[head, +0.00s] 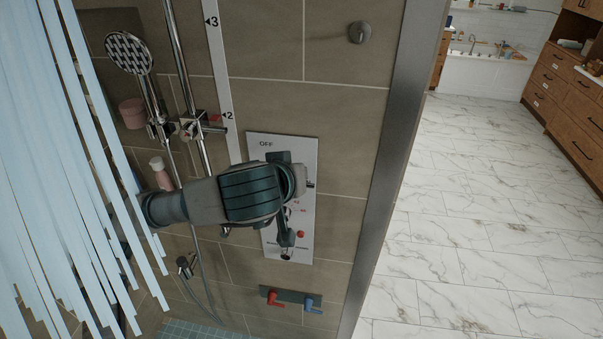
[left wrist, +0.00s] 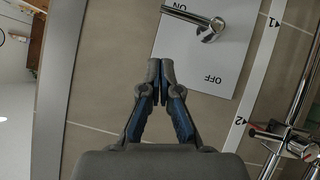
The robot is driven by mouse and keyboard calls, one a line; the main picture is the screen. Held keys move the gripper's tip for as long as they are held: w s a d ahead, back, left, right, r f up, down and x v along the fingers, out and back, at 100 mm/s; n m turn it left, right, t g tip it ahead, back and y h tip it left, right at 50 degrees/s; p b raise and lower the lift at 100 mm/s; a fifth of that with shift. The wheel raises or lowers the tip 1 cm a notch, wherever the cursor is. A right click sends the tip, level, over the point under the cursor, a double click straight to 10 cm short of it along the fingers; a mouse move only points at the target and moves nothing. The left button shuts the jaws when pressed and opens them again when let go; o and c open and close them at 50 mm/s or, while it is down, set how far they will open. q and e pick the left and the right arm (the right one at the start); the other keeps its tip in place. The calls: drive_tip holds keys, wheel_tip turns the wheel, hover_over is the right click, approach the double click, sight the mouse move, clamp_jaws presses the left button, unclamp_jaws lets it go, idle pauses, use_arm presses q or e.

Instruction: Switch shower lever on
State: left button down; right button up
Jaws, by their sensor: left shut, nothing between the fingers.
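A white shower panel (head: 255,144) marked OFF at its top is fixed to the tiled wall. It also shows in the left wrist view (left wrist: 195,70), with OFF and ON marks. A chrome lever (left wrist: 207,27) sits on it beside the ON mark, its handle pointing left in that view. My left gripper (left wrist: 160,68) is shut and empty, its tips over the panel's edge below the lever in the wrist view, apart from it. In the head view my left wrist covers the panel's middle and hides most of the lever and the fingertips. My right gripper is in neither view.
A chrome shower rail with a hand shower (head: 129,52) stands left of the panel. Red and blue taps (head: 290,300) are below. A metal door frame (head: 385,180) is close on the right, with open marble floor (head: 490,200) beyond. Pale curtain strips (head: 85,190) hang at left.

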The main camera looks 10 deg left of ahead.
use_arm(q)
drive_tip(key=shift+v, duration=2.1)
drive_tip(key=shift+d, duration=0.25)
